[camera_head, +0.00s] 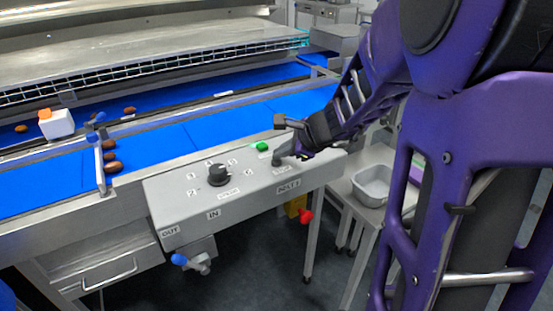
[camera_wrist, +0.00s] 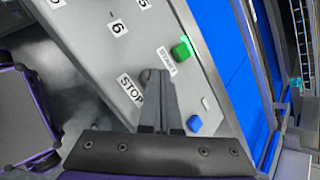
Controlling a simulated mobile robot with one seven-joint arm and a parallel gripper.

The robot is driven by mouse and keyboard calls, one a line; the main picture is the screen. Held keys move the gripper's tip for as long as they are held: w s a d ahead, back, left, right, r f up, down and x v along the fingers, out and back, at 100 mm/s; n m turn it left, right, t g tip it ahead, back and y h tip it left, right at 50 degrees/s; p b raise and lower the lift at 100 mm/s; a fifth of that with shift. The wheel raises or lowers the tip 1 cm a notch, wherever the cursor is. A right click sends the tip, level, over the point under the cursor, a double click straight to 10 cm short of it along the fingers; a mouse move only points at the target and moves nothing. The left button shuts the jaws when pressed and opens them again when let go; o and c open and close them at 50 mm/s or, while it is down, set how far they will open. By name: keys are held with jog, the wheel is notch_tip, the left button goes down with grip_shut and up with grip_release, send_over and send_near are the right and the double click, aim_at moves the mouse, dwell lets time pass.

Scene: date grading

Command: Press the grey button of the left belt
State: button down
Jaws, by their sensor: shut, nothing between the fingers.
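The grey control panel (camera_head: 240,190) stands in front of the blue belts and carries a black knob (camera_head: 219,174) and a green button (camera_head: 262,146). In the wrist view the green button (camera_wrist: 181,50) sits by a START label (camera_wrist: 166,61). A STOP label (camera_wrist: 131,88) lies beside my fingertips. My gripper (camera_head: 277,160) is shut and empty, its fingertips over the panel's right part. In the wrist view my gripper (camera_wrist: 157,74) comes up close to the STOP label. I cannot make out a grey button; the fingers may hide it. Contact cannot be told.
Blue belts (camera_head: 190,137) with several brown dates run behind the panel. A white block (camera_head: 57,123) stands on the belt at left. A red knob (camera_head: 306,215) and a blue-tipped valve (camera_head: 180,260) hang below the panel. A grey tray (camera_head: 372,190) sits on the table at right.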

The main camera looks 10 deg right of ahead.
aim_at(280, 162)
jog(key=shift+f, duration=0.1)
dwell(0.3)
jog(key=shift+r+p, duration=0.75)
jog(key=shift+r, duration=0.1)
jog(key=shift+r, duration=0.1)
jog(key=shift+r+p, duration=2.1)
jog(key=shift+r, duration=0.3)
jog(key=shift+w+r, duration=0.1)
